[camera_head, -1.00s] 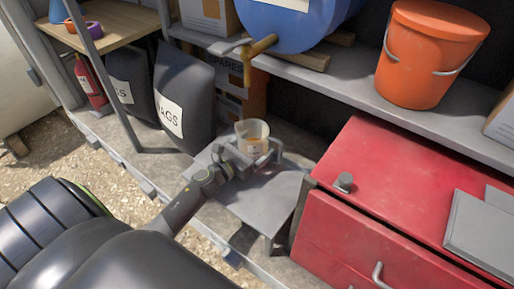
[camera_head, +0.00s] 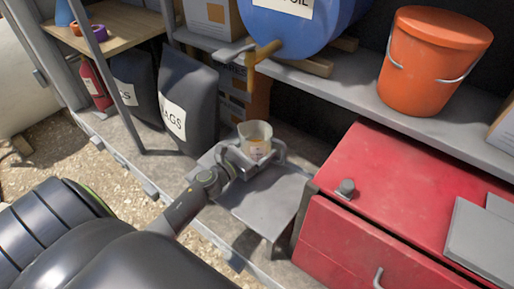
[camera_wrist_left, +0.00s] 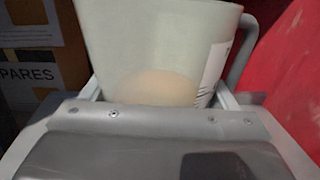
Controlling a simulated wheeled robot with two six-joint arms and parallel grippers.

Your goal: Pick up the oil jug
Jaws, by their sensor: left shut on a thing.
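The oil jug (camera_head: 256,133) is a pale, translucent open-topped jug with a handle, a label and some amber contents low inside. It is upright over the small grey metal stand (camera_head: 265,206), below the tap of the blue drum. My left gripper (camera_head: 254,158) is shut around the jug's body. In the left wrist view the jug (camera_wrist_left: 160,50) fills the space between the two fingers, its handle at the right. I cannot tell whether the jug's base touches the stand. My right gripper is not in view.
A blue drum (camera_head: 292,28) with a brass tap (camera_head: 262,58) lies on the shelf above. A red cabinet (camera_head: 400,195) stands close at the right. Dark sacks (camera_head: 187,100) and cardboard boxes (camera_head: 240,112) are at the left and behind. An orange bucket (camera_head: 432,60) sits on the shelf.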

